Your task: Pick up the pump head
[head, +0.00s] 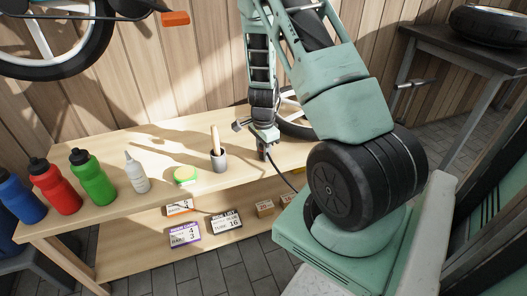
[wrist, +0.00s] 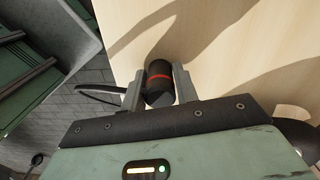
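The pump head, a short black cylinder with a red ring (wrist: 159,77), sits between the two grey fingers of my gripper (wrist: 160,80) in the wrist view. Both fingers stand close along its sides. I cannot tell whether they press on it or leave a thin gap. A black hose (wrist: 100,89) runs out to the left past the left finger. In the head view, my gripper (head: 264,152) points down at the bench's front edge, and the black hose (head: 281,172) hangs below it. The pump head itself cannot be made out there.
A wheel (head: 297,118) stands behind my gripper. Boxes (head: 226,222) fill the lower shelf.

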